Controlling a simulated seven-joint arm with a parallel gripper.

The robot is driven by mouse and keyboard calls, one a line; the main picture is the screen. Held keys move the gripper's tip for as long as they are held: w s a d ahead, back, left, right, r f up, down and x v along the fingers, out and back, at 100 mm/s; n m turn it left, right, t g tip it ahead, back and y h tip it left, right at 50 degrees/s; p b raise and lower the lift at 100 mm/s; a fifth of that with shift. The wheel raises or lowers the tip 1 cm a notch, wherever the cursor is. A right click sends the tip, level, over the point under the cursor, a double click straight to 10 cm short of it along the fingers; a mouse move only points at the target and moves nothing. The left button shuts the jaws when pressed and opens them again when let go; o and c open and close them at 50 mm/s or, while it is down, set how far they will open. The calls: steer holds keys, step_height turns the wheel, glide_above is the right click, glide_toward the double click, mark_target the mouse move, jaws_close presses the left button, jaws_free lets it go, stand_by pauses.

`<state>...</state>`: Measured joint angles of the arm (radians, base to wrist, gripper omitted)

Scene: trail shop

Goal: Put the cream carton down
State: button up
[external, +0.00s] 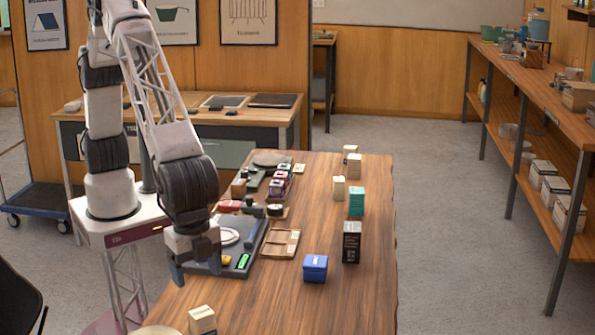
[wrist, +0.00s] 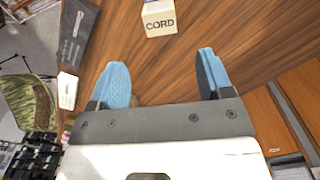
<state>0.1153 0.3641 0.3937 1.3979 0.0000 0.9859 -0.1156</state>
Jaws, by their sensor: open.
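A cream carton (external: 202,320) stands on the wooden table near the bottom of the external view. A cream carton marked CORD (wrist: 160,18) shows at the top of the wrist view, beyond my fingertips and apart from them; I cannot tell for certain that it is the same one. More cream cartons stand farther back, one near the teal box (external: 339,190) and another behind it (external: 354,166). My gripper (external: 196,268) is open with nothing between its blue fingers, which also show in the wrist view (wrist: 162,64). It hangs by the left side of the grey tray.
The grey tray (external: 205,268) holds small items. A flat tan case (external: 281,243), a blue box (external: 315,268), a black box (external: 351,242) and a teal box (external: 356,201) stand to its right. Bare wood (external: 260,305) lies between the front carton and the blue box.

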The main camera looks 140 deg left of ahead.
steer(key=shift+r, duration=0.1)
steer(key=s+a+r, duration=0.2)
steer(key=s+r, duration=0.4)
steer(key=s, duration=0.4)
steer(key=s+a+r+t, duration=0.1)
steer(key=s+a+r, duration=0.2)
steer(key=s+r, duration=0.55)
steer(key=s+a+r, duration=0.2)
steer(key=s+r, duration=0.3)
steer(key=s, duration=0.6)
steer(key=s+a+f, duration=0.1)
steer(key=s, duration=1.6)
steer(key=s+a+f+t, duration=0.1)
steer(key=s+a, duration=0.1)
steer(key=s, duration=1.5)
steer(key=shift+a+f+t, duration=0.2)
steer(key=shift+f+t, duration=0.1)
steer(key=shift+f, duration=0.1)
steer(key=shift+o, duration=0.4)
steer(key=shift+w, duration=0.1)
